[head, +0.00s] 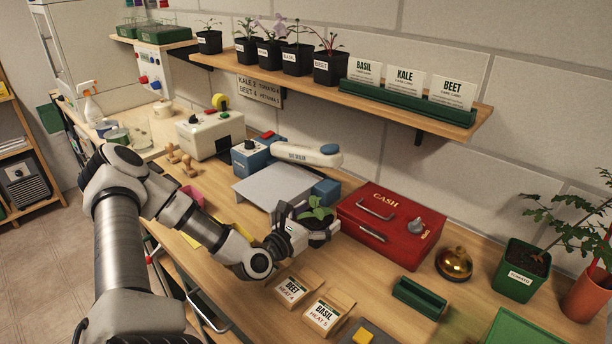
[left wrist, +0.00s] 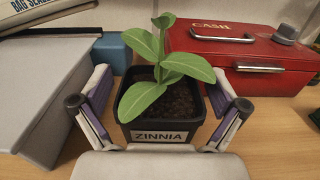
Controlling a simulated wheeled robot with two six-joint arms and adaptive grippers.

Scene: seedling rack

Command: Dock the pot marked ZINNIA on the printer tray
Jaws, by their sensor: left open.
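The black square pot marked ZINNIA (left wrist: 160,128), with a green seedling, is between the fingers of my left gripper in the left wrist view. It also shows in the head view (head: 319,236), partly covered by the gripper. My left gripper (head: 306,226) is open, with one finger on each side of the pot; contact cannot be told. The pot appears upright at the bench, between a grey plate and the red cash box. I cannot tell which thing is the printer tray; a cream machine with a yellow roll (head: 209,133) stands farther back. My right gripper is not in view.
The red cash box (head: 385,222) is close right of the pot, and the bag sealer's grey plate (head: 270,186) is close left. Seed packets (head: 323,314) lie in front. A brass bell (head: 454,264) is at right. A shelf (head: 300,84) with pots hangs above.

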